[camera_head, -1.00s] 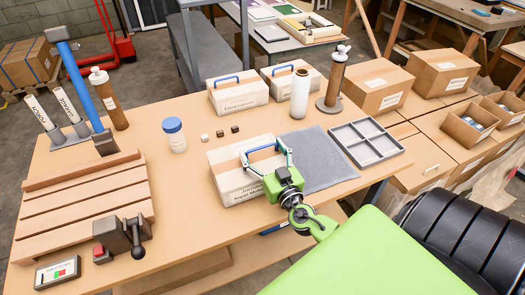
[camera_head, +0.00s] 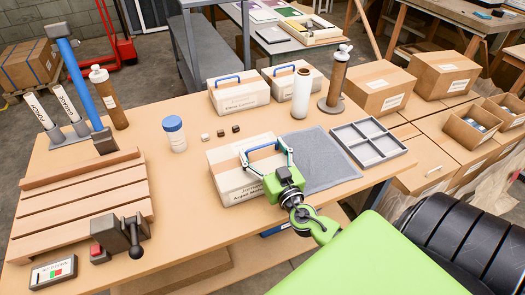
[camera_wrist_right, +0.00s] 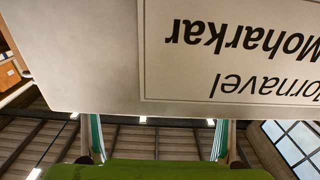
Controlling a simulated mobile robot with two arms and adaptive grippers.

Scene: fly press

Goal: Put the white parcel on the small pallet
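The white parcel (camera_head: 228,184) is a pale box with a blue handle and a name label, standing near the table's front middle. Its labelled side fills the top of the right wrist view (camera_wrist_right: 85,50), upside down. My right gripper (camera_head: 266,157) is over the parcel's top, its two fingers spread wide near the two ends of the handle. I cannot tell whether they touch it. Both fingers show apart in the wrist view, partly hidden behind the parcel. My left gripper is not in view.
A hammer (camera_head: 82,85) with a blue handle stands behind the pallet; a vise-like tool (camera_head: 118,236) is at its front. A jar (camera_head: 174,133) and small cubes (camera_head: 221,133) lie between pallet and parcel. A grey mat (camera_head: 322,160) and divided tray (camera_head: 368,142) are right.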

